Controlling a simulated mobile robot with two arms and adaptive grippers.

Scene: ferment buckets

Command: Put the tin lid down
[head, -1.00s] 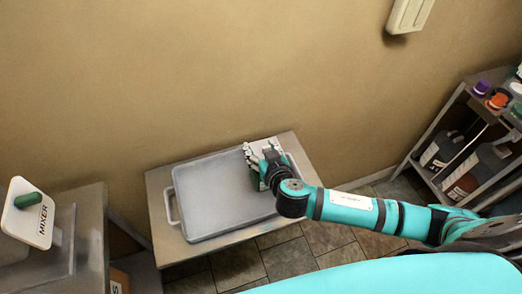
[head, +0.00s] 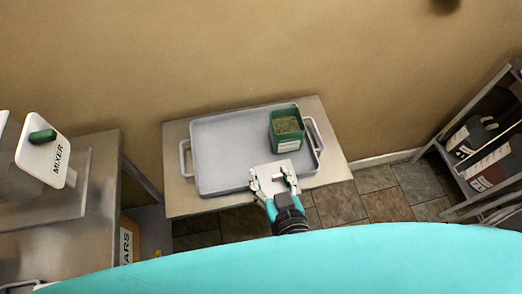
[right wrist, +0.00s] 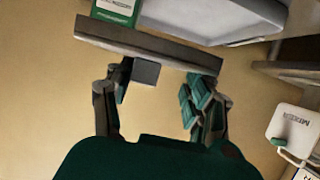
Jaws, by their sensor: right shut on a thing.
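The tin lid (head: 282,168) is a pale grey square plate, seen at the front of the tray in the head view. My right gripper (head: 277,184) is shut on the small block-like knob of the lid (right wrist: 146,72). In the right wrist view the lid shows edge-on as a wide bar across the fingertips. The green tin (head: 286,127) stands open on the right part of the grey tray (head: 225,150), behind the lid. Part of the tin with its label also shows in the right wrist view (right wrist: 116,9). My left gripper is out of view.
The tray lies on a small table (head: 178,200) against the wall; its left and middle are bare. A mixer (head: 45,155) with a green knob stands on a counter at left. A shelf (head: 447,165) with large dark bottles is at right.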

